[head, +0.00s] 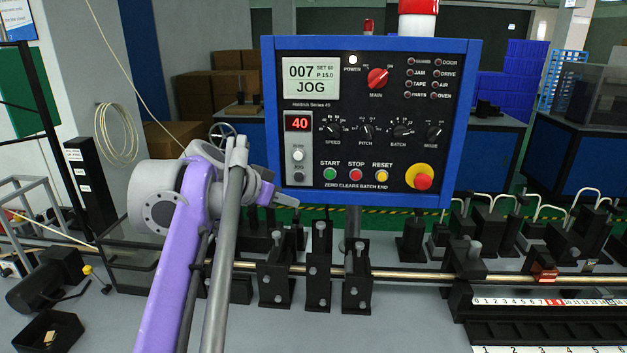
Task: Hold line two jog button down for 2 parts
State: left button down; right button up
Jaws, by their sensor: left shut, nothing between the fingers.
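A blue-framed black control panel (400,140) stands in the middle of the head view. Its screen (306,80) reads 007, SET 60, P 15.0 and JOG. Below a red display showing 40 (298,123), a grey strip carries a pale round button (298,155) and a dark one (298,178); their small labels are hard to read. My left gripper (288,201) is shut and empty at the panel's lower left corner, just below the dark button. I cannot tell whether it touches the panel. My right gripper is not in view.
Green START (330,174), red STOP (356,174) and yellow RESET (382,176) buttons sit close by on the panel. A red emergency knob (423,181) is at its lower right. Black fixtures (318,275) and a long rod (410,275) stand below.

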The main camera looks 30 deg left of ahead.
aim_at(299, 177)
pick_arm(q)
jog(key=w+a+p, duration=0.1)
jog(key=w+a, duration=0.3)
jog(key=w, duration=0.3)
jog(key=shift+w+a, duration=0.15)
jog(key=shift+w, duration=0.15)
dwell(2.2)
jog(key=shift+w+a+p, duration=0.2)
jog(key=shift+w+p, duration=0.2)
jog(key=shift+p, duration=0.15)
jog(key=shift+w+a+p, duration=0.2)
jog(key=shift+w+p, duration=0.1)
jog(key=shift+p, duration=0.05)
dwell(3.9)
